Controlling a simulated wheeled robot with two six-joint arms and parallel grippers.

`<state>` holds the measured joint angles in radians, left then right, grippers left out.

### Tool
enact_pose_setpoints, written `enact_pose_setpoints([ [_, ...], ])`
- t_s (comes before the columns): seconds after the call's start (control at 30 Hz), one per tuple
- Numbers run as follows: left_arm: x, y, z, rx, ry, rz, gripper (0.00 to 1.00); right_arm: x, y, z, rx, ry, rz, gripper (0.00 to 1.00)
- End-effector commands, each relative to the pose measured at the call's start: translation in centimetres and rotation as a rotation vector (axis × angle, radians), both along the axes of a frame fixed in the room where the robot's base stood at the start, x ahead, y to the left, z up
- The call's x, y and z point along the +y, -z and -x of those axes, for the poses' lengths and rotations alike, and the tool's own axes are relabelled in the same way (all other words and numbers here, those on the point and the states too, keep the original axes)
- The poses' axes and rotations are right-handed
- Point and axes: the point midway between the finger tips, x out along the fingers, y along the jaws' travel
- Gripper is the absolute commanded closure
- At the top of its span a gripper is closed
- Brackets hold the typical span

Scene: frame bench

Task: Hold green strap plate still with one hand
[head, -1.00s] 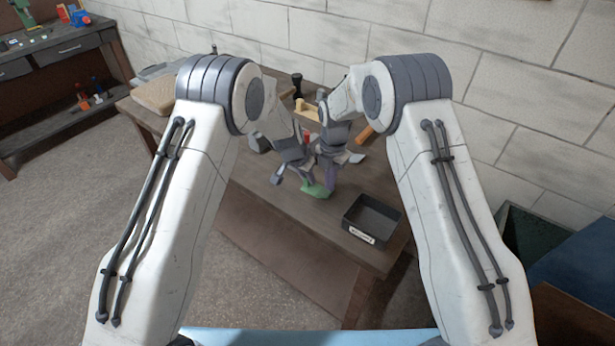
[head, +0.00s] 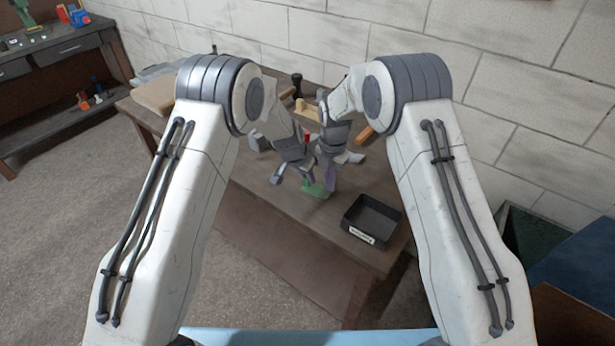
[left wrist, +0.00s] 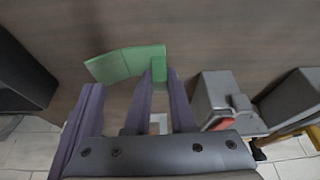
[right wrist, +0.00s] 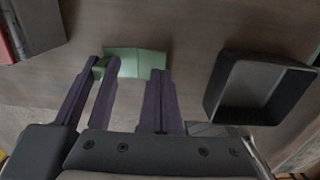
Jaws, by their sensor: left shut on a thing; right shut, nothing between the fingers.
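The green strap plate (head: 318,191) lies on the dark bench top in the head view. In the left wrist view it is a bent green piece (left wrist: 125,64) with a raised end; it also shows in the right wrist view (right wrist: 142,63). My left gripper (left wrist: 159,75) is shut on that raised end, with one purple finger on each side; in the head view it is partly hidden (head: 306,181). My right gripper (right wrist: 157,74) is shut and empty, its fingertips just beside the flat part of the plate; I cannot tell whether they touch it.
A black open tray (head: 372,219) with a white label stands to the right of the plate. Grey blocks (left wrist: 222,98) stand near the left gripper. An orange-handled item (head: 366,135) and a wooden piece (head: 305,110) lie further back. The bench front is clear.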

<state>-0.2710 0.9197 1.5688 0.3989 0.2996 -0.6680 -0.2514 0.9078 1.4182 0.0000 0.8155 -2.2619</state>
Motion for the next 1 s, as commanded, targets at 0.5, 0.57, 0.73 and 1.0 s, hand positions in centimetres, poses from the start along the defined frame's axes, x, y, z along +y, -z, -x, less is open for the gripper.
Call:
enact_pose_setpoints([
  [0.5, 0.0, 0.0, 0.0, -0.001, 0.000, 0.001, 1.00, 0.0, 0.2, 0.0, 0.000, 0.000, 0.000, 1.00],
  [0.57, 0.0, 0.0, 0.0, -0.001, 0.000, 0.001, 1.00, 0.0, 0.3, 0.0, 0.000, 0.000, 0.000, 1.00],
  [0.73, 0.0, 0.0, 0.0, -0.001, 0.000, 0.001, 1.00, 0.0, 0.7, 0.0, 0.000, 0.000, 0.000, 1.00],
  [1.0, 0.0, -0.1, 0.0, -0.001, 0.000, 0.001, 1.00, 0.0, 1.3, 0.0, 0.002, 0.000, 0.001, 1.00],
])
